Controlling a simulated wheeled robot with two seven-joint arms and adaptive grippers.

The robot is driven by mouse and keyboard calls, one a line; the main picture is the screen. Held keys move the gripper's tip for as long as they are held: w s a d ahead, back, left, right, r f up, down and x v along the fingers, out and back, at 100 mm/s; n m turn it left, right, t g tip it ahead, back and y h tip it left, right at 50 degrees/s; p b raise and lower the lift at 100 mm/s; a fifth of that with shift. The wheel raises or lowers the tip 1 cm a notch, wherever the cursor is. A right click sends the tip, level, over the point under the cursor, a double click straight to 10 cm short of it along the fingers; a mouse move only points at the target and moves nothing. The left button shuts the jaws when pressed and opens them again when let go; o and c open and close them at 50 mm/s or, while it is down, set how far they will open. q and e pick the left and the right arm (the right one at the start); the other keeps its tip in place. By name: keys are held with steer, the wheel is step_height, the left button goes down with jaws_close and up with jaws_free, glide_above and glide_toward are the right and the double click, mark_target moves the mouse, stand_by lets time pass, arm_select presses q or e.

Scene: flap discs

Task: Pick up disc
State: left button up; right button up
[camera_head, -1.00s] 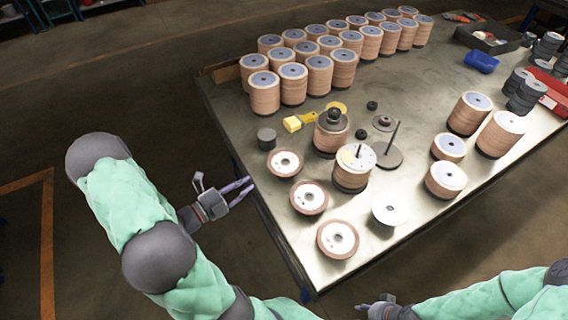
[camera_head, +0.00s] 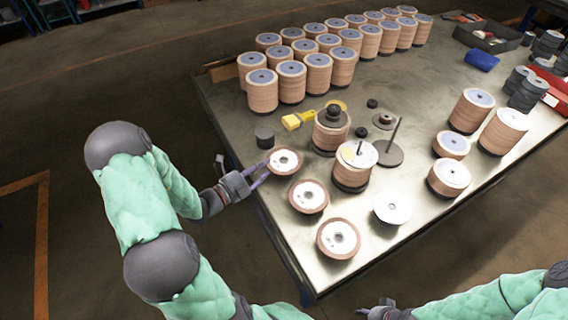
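Three flap discs with white centres and brown rims lie along the table's left edge: a far disc (camera_head: 285,161), a middle disc (camera_head: 309,196) and a near disc (camera_head: 338,239). My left gripper (camera_head: 262,174) is open at the left rim of the far disc, its fingers pointing at it. I cannot tell whether the fingers touch the rim. My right gripper (camera_head: 372,308) is at the bottom edge of the picture, off the table; its finger state is unclear.
Disc stacks on spindles (camera_head: 352,168) stand right of the loose discs. A dark cylinder (camera_head: 264,137) and a yellow block (camera_head: 291,122) sit behind the far disc. A white disc (camera_head: 392,207) lies to the right. Many stacks (camera_head: 318,75) fill the table's back.

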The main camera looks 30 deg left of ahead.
arm_select(q)
steer(key=shift+x, duration=0.8)
jaws_close()
steer(key=shift+r, duration=0.15)
